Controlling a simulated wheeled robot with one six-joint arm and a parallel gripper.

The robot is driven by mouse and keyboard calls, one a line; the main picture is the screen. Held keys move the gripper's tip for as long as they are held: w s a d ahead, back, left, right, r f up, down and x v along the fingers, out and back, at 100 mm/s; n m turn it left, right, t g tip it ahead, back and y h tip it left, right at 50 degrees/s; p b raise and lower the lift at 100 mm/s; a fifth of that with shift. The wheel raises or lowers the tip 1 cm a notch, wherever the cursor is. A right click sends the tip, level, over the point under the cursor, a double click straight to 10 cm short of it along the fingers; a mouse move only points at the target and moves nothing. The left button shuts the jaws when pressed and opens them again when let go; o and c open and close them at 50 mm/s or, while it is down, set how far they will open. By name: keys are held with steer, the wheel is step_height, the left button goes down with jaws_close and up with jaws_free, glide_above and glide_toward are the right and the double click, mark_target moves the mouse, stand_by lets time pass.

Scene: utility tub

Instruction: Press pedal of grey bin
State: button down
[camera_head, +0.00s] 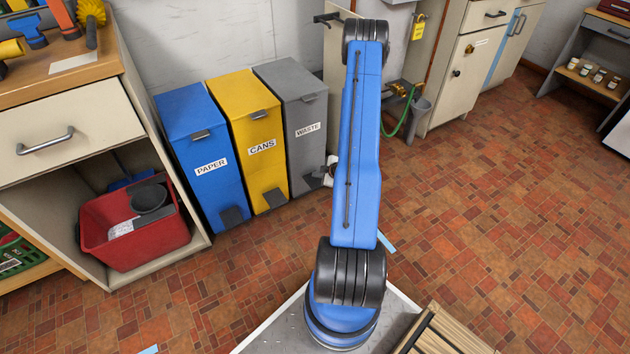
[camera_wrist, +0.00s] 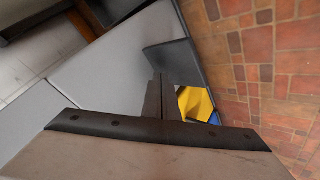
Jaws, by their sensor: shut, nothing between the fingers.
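The grey bin (camera_head: 305,110), labelled WASTE, stands at the right end of a row of three bins. Its dark pedal (camera_head: 313,181) sits low at the front. In the wrist view the grey bin's front (camera_wrist: 110,50) runs at a slant, and the dark grey pedal (camera_wrist: 178,62) appears just beyond the fingertips. My gripper (camera_wrist: 160,82) is shut and empty, pointing at the pedal; I cannot tell whether it touches. In the head view my gripper (camera_head: 330,168) is mostly hidden behind my blue arm, low beside the grey bin.
The yellow CANS bin (camera_head: 255,130) and blue PAPER bin (camera_head: 203,150) stand to the left, each with its own pedal. A red tub (camera_head: 130,225) sits in the open cabinet at left. A green hose (camera_head: 400,118) hangs behind my arm. The tiled floor at right is clear.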

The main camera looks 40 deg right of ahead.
mark_target(317, 181)
steer(key=shift+f, duration=0.1)
stand_by(0.6)
steer(key=shift+f, duration=0.3)
steer(key=shift+f, duration=0.95)
stand_by(1.3)
steer(key=shift+r, duration=1.35)
steer(key=shift+r, duration=2.5)
steer(key=shift+s, duration=0.1)
